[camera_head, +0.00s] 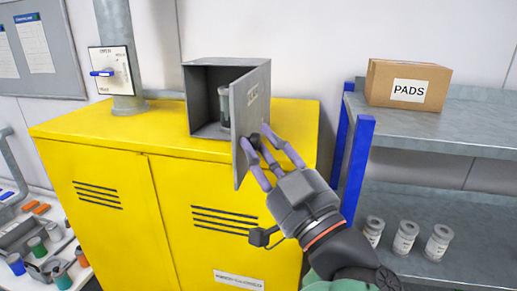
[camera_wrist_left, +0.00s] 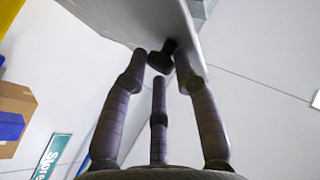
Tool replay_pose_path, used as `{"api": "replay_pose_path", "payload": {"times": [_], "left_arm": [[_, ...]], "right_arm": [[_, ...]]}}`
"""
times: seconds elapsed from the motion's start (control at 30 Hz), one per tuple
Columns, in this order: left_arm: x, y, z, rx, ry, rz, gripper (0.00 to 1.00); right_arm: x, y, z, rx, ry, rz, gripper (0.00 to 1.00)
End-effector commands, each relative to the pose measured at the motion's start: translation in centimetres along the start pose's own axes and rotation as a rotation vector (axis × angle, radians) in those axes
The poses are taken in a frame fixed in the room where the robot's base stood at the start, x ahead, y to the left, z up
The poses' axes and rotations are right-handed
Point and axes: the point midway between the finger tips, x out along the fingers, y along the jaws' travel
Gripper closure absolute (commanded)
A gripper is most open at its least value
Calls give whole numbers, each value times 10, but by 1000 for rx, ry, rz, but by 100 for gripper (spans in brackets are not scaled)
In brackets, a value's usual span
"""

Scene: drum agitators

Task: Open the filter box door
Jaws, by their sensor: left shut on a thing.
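The grey filter box (camera_head: 205,90) stands on top of a yellow cabinet. Its door (camera_head: 250,115) is swung out well away from the box front, and a grey-green canister (camera_head: 224,108) shows inside. My left gripper (camera_head: 262,148) is at the outer face of the door, near its lower part. In the left wrist view its purple fingers (camera_wrist_left: 161,85) are around a dark knob (camera_wrist_left: 161,57) on the door panel (camera_wrist_left: 140,18). The gripper is shut on this knob. My right gripper is not in view.
The yellow cabinet (camera_head: 95,165) lies below the box. A grey shelf (camera_head: 450,110) with a blue post holds a PADS carton (camera_head: 408,85) and several canisters (camera_head: 405,238). A pipe with a blue-handled switch panel (camera_head: 113,70) stands left. Small coloured items lie at lower left.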

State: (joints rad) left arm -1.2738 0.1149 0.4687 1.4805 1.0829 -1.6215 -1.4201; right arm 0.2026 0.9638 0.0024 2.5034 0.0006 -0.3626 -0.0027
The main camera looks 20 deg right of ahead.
Motion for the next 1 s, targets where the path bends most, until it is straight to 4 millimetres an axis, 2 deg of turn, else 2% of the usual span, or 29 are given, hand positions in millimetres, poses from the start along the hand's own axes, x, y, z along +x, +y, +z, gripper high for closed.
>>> {"api": "replay_pose_path", "payload": {"times": [0.03, 0.13, 0.17, 0.2, 0.23, 1.0], "left_arm": [[3, 1, -6, -9, 8, 8, 100], [3, 1, -6, -9, 8, 7, 100], [3, 1, -6, -9, 8, 7, 65], [3, 1, -5, -8, 9, 7, 54], [3, 1, -5, -7, 8, 7, 50], [-2, 3, 3, 5, -1, 10, 50]], "right_arm": [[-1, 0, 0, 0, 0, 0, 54], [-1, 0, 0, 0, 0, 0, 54], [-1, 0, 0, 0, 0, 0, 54], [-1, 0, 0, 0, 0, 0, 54], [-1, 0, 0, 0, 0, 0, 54], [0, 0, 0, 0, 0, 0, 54]]}}
